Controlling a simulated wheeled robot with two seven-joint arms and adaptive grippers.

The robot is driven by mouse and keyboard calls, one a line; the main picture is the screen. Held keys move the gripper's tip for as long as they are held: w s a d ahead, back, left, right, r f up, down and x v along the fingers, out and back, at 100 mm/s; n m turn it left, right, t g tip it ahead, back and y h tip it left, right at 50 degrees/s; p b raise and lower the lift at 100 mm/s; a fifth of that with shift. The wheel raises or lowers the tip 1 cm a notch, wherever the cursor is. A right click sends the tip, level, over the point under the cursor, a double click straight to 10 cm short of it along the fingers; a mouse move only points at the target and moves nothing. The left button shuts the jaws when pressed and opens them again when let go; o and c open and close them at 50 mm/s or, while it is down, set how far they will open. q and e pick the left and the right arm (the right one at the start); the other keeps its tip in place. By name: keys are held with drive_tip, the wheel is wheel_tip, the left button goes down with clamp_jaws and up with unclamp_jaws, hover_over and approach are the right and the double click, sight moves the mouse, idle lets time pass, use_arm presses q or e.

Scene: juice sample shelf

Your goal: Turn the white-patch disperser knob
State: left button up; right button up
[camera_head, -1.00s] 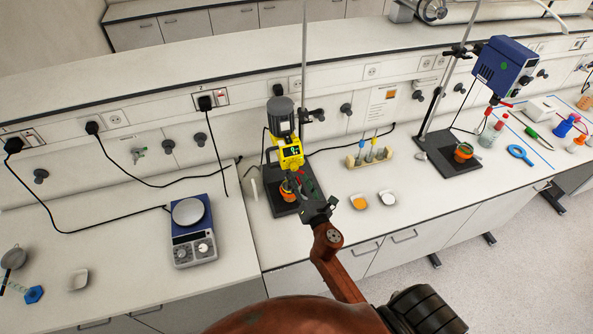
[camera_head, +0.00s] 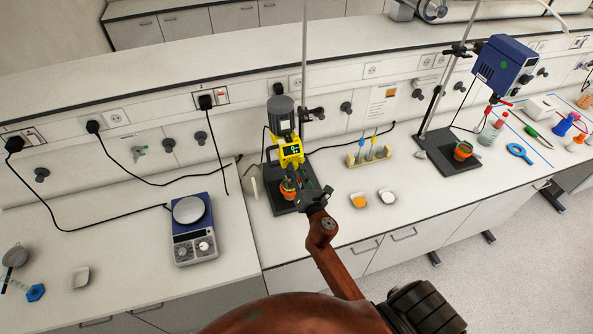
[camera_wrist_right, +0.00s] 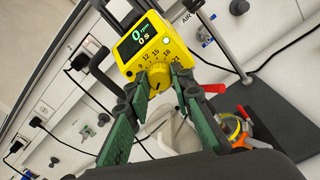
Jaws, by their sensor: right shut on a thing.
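A yellow disperser (camera_head: 290,152) with a grey motor on top hangs on a stand at the middle of the bench. In the wrist view its display reads 0 rpm, and a round yellow knob (camera_wrist_right: 159,77) sits below it inside a printed number scale. My right gripper (camera_wrist_right: 163,88) has its green fingers on either side of this knob, shut on it. In the head view the right gripper (camera_head: 301,175) is just below the yellow head and hides the knob. A blue disperser (camera_head: 504,66) with a green dot stands farther right. My left gripper is not in view.
An orange-banded beaker (camera_head: 288,188) stands on the black stand base below the yellow head. A balance (camera_head: 193,246) is to the left. A tube rack (camera_head: 369,156) and two small dishes stand to the right. The front bench strip is mostly clear.

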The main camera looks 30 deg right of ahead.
clamp_jaws()
drive_tip(key=shift+m, duration=0.3)
drive_tip(key=shift+f+m+b, duration=0.1)
drive_tip(key=shift+m+b, duration=1.25)
drive_tip(key=shift+m, duration=4.25)
drive_tip(key=o, duration=0.7)
unclamp_jaws()
